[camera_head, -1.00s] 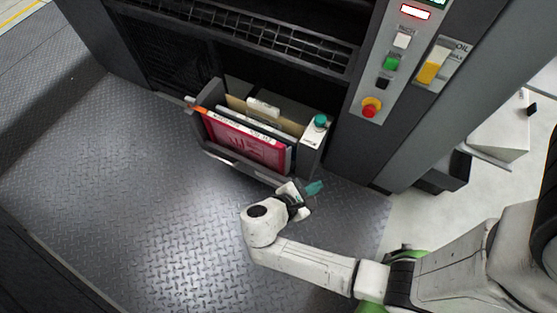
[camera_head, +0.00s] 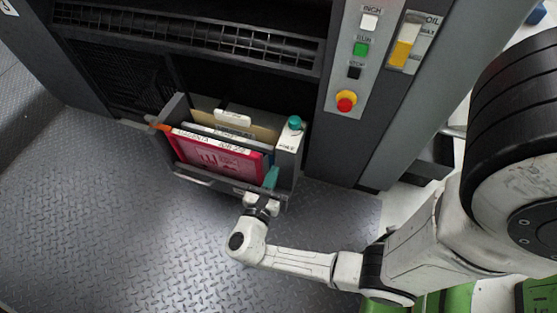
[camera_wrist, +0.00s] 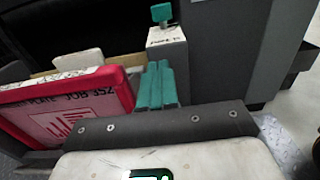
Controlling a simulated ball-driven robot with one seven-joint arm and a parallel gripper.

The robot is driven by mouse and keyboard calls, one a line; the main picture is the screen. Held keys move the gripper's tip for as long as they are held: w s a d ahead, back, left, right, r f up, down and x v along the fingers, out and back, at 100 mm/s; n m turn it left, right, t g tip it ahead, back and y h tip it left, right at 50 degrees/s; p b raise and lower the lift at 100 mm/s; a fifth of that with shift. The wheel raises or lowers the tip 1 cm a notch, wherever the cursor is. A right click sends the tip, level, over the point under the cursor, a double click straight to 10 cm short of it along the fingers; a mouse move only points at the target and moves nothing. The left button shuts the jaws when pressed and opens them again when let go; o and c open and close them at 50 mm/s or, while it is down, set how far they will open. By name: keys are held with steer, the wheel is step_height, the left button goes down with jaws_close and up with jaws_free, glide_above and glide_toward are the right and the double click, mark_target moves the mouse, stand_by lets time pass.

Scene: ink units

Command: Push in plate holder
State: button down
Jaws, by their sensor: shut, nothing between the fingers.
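The plate holder (camera_head: 187,176) is a dark grey drawer-like tray that stands out from the lower front of the black machine. It holds a red-framed plate (camera_head: 215,158), lighter plates behind it, and a white box with a teal knob (camera_head: 294,123) at its right end. My gripper (camera_head: 270,179) is at the holder's front right corner with its teal fingers together and empty. In the wrist view the fingers (camera_wrist: 157,86) point toward the white box, right of the red-framed plate (camera_wrist: 68,103). I cannot tell whether they touch the holder.
A control panel with green and red-yellow buttons (camera_head: 346,101) is on the machine's right post, with an oil gauge (camera_head: 404,51) beside it. The diamond-plate floor (camera_head: 130,230) in front and to the left is clear.

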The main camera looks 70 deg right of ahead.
mark_target(282, 151)
steer(key=shift+w+d+b, duration=0.1)
steer(key=shift+d+b, duration=0.45)
steer(key=shift+d, duration=2.2)
